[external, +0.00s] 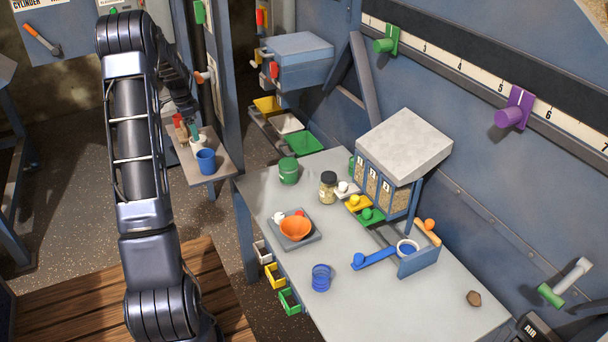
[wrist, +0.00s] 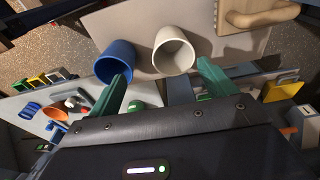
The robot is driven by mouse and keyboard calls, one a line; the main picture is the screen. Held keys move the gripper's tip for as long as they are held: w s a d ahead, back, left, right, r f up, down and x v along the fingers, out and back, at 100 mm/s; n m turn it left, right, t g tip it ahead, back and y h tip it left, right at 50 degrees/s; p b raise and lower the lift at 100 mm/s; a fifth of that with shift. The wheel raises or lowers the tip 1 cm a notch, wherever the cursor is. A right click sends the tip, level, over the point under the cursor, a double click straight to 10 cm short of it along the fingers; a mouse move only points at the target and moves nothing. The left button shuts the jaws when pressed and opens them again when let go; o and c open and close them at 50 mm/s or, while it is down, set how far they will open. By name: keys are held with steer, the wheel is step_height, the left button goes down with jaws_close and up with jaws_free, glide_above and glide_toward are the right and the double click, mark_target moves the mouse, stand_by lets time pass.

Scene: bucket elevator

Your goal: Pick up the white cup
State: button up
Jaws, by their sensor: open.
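The white cup (wrist: 175,52) stands on a small grey side shelf (wrist: 215,20), its open mouth visible in the wrist view. In the external view the white cup (external: 199,142) is small and partly hidden behind the blue cup and my fingers. My gripper (wrist: 162,70) is open, with its two green fingers spread on either side of the white cup in the picture. Nothing is held. The left fingertip overlaps the lower edge of the blue cup (wrist: 116,62); I cannot tell whether they touch. The blue cup stands close beside the white one.
A tan block with a handle (wrist: 262,12) lies on the shelf's other side. The grey worktable (external: 370,310) holds an orange bowl (external: 296,228), jars (external: 328,186) and a hopper stand (external: 405,145). A blue-grey post (external: 228,100) rises close to the shelf.

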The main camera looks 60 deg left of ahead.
mark_target(201, 147)
steer(key=f, duration=0.3)
steer(key=w+a+f, duration=0.1)
steer(key=f, duration=0.3)
steer(key=w+a+f, duration=0.1)
steer(key=f, duration=0.2)
steer(key=shift+f, duration=0.4)
steer(key=shift+c, duration=0.4)
steer(key=c, duration=0.9)
